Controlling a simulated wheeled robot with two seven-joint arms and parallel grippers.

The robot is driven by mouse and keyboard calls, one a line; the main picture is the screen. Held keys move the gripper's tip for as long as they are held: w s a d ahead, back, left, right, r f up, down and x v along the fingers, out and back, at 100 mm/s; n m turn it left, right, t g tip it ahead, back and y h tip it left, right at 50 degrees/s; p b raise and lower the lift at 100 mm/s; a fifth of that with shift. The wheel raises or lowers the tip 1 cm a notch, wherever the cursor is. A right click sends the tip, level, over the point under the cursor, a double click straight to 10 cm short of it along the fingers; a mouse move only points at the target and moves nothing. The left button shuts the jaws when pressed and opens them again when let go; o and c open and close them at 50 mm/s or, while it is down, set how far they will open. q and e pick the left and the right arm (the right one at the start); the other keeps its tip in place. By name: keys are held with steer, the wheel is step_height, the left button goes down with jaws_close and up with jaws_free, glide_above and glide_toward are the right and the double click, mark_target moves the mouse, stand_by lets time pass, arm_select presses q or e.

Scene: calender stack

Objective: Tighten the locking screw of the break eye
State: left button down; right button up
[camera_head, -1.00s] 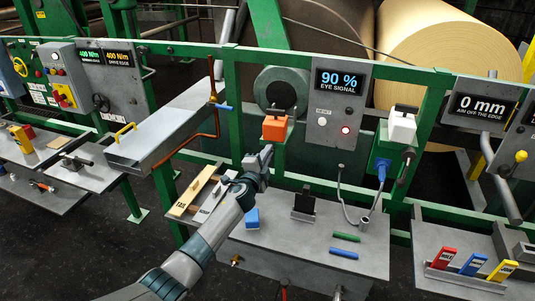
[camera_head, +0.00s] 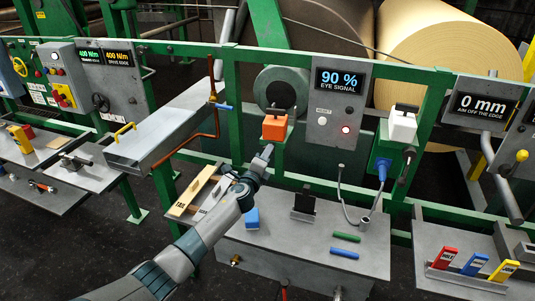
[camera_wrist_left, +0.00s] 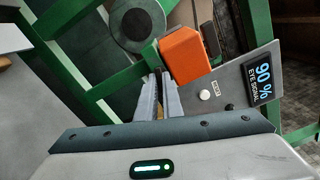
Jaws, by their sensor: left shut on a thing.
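The break eye is an orange box (camera_head: 274,129) with a black bracket on top, mounted on the green frame in the head view. It also shows in the wrist view (camera_wrist_left: 184,55). My left gripper (camera_head: 267,152) is at the lower edge of the orange box. In the wrist view its fingers (camera_wrist_left: 159,80) are close together at the box's side, shut on a small part there, which I take to be the locking screw. The fingers hide most of it. The eye signal display (camera_head: 339,80) reads 90 %. My right gripper is not in view.
A white box (camera_head: 402,126) is mounted further right. Below, a grey table (camera_head: 290,238) carries blue and green sticks and a black block. Labelled wooden bars lie left of my arm.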

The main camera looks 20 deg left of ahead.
arm_select(q)
steer(key=shift+f+m, duration=0.1)
steer(key=shift+m, duration=0.5)
steer(key=c, duration=1.9)
jaws_free()
steer(key=shift+s, duration=0.15)
steer(key=s, duration=0.5)
steer(key=s+b, duration=0.1)
steer(key=s, duration=0.5)
steer(key=s+b, duration=0.1)
steer(key=s, duration=0.5)
steer(key=shift+a, duration=0.3)
steer(key=shift+s, duration=0.1)
